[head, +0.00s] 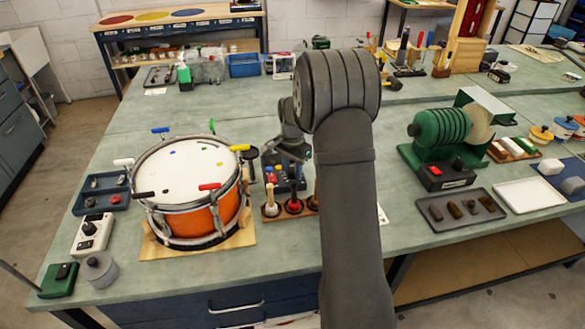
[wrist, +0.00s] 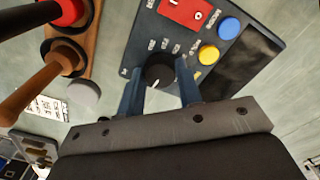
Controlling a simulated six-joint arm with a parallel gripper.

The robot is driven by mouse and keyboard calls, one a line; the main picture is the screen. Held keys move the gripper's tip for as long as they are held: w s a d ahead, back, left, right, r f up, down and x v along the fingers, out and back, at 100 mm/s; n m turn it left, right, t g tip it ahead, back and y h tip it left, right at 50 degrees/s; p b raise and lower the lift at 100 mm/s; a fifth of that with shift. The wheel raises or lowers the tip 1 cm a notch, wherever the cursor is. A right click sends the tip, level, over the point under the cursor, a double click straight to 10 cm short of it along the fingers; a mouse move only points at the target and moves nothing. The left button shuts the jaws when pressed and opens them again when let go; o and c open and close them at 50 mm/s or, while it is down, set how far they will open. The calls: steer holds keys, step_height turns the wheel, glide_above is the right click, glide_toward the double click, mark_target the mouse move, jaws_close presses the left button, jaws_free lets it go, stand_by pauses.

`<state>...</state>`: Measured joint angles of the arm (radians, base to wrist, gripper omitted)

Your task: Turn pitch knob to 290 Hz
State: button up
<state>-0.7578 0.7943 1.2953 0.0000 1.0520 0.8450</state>
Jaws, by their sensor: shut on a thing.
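The pitch knob (wrist: 160,72) is a round black knob with a white pointer mark, on a dark blue control panel (wrist: 133,62) with printed numbers around the dial. In the wrist view my gripper (wrist: 160,78) has its two blue fingers on either side of the knob, shut on it. The pointer mark shows toward the lower left of the knob; the numbers are too small to read surely. In the head view the panel (head: 283,184) stands right of the drum, and my arm partly hides it and the gripper.
The panel also carries a red switch (wrist: 186,12), a blue button (wrist: 229,28), a yellow button (wrist: 208,54) and a dark screen (wrist: 243,66). A wooden rack with mallets (head: 292,206) stands close in front. The orange drum (head: 190,222) is to the left.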

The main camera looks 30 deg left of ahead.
mark_target(293, 170)
steer(key=m, duration=0.6)
steer(key=shift+m, duration=0.3)
stand_by(0.5)
steer(key=o, duration=1)
step_height(293, 170, up, 18)
steer(key=shift+f, duration=0.25)
step_height(293, 170, down, 18)
steer(key=shift+r, duration=0.25)
stand_by(0.3)
